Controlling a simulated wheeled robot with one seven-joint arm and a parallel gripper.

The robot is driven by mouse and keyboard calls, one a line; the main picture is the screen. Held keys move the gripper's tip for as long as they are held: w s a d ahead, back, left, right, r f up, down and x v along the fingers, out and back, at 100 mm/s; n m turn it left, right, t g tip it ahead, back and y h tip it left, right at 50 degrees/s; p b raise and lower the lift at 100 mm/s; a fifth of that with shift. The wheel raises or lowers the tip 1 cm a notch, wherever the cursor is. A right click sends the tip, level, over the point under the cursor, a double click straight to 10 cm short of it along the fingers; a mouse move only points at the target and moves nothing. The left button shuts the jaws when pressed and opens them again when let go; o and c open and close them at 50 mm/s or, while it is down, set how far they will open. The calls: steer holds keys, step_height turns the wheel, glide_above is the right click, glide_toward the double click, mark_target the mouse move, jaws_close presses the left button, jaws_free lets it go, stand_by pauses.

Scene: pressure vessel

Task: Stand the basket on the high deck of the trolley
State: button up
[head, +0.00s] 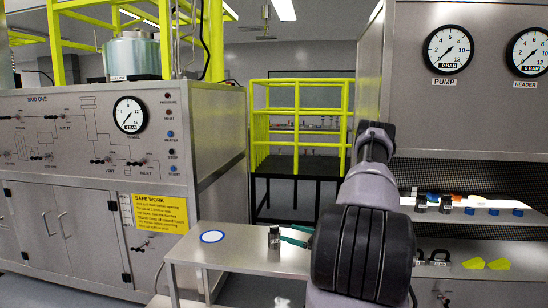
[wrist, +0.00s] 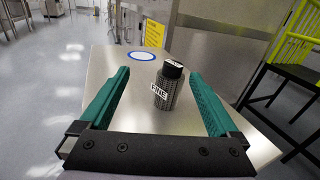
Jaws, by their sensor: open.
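The basket (head: 274,238) is a small dark grey mesh cylinder with a black top and a white label reading FINE. It stands upright on the trolley's upper deck (head: 240,260), near the right end in the head view. In the wrist view the basket (wrist: 164,92) is between the two teal fingers of my gripper (wrist: 160,73), with a gap on each side. My gripper is open and not closed on it. In the head view my gripper (head: 285,234) reaches in from the right, its fingers partly hidden by my arm.
A blue-rimmed white disc (head: 212,236) marks the deck beyond the basket. A steel skid cabinet (head: 75,220) with a gauge stands left. A yellow-railed black platform (head: 297,165) is behind. A gauge panel and a bench with small coloured parts (head: 470,205) are at right.

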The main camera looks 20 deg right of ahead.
steer(key=s+a+r+n+g+y, duration=0.1)
steer(key=s+a+r+n+g, duration=0.2)
steer(key=a+r+n+g, duration=0.75)
steer(key=s+a+r+n+g+y, duration=0.1)
steer(key=s+a+r+n, duration=0.45)
steer(key=r, duration=0.95)
steer(key=s+a+r+n+t+h, duration=0.2)
steer(key=s+r+n+h, duration=0.2)
steer(key=s+r, duration=0.4)
steer(key=s+a+r+n+t+h, duration=0.2)
steer(key=s+r+h, duration=0.4)
steer(key=s+r, duration=0.3)
steer(key=shift+s+a+n, duration=0.7)
steer(key=shift+s+n, duration=0.25)
steer(key=shift+n, duration=0.15)
